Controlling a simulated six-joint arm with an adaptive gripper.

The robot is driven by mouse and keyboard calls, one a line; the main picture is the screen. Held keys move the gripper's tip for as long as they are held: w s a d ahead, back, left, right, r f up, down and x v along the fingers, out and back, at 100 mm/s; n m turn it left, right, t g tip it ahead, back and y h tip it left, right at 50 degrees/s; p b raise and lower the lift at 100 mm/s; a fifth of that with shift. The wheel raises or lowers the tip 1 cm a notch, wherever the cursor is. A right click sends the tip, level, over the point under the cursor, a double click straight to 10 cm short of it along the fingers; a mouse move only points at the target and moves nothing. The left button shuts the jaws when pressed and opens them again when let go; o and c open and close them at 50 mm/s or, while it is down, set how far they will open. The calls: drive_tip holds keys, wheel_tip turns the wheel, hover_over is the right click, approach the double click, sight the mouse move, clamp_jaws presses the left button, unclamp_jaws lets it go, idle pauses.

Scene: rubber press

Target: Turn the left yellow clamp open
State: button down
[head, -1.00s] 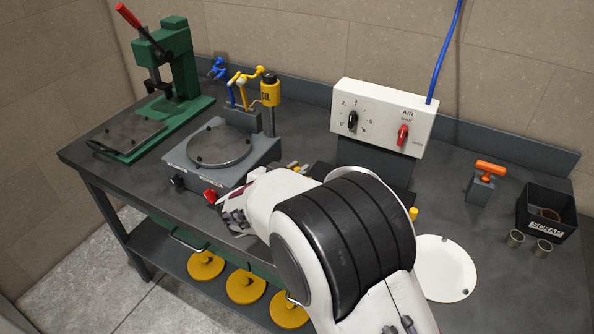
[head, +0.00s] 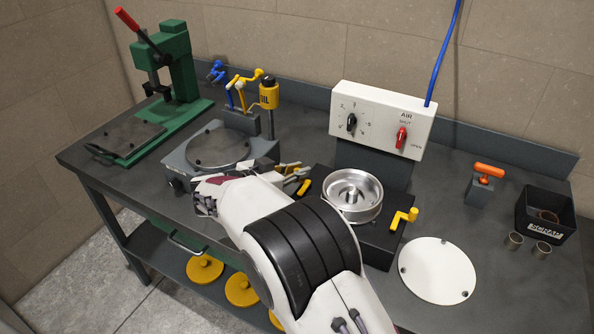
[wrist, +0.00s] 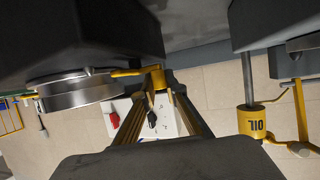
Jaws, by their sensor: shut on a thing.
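The left yellow clamp (head: 303,187) stands at the left edge of the dark press block (head: 378,239), beside the round metal mould (head: 352,192). In the wrist view the clamp (wrist: 128,72) runs from the mould's rim (wrist: 75,92) to an upright handle between my fingers. My gripper (head: 292,176) is at this clamp, reaching in from the left; in the wrist view my gripper (wrist: 163,98) is closed on the handle. My arm hides part of the block's left side. The right yellow clamp (head: 404,217) stands on the block's right side.
A control box with an AIR switch (head: 382,120) stands behind the mould. A hot plate (head: 218,146) and yellow oil can (head: 269,95) are to the left. A white disc (head: 438,270) lies at right. An orange-handled tool (head: 485,182) and black bin (head: 546,212) stand farther right.

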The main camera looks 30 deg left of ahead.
drive_tip(key=shift+r, duration=0.1)
drive_tip(key=c, duration=2)
unclamp_jaws()
drive_tip(key=shift+s, duration=0.1)
drive_tip(key=shift+v, duration=5.9)
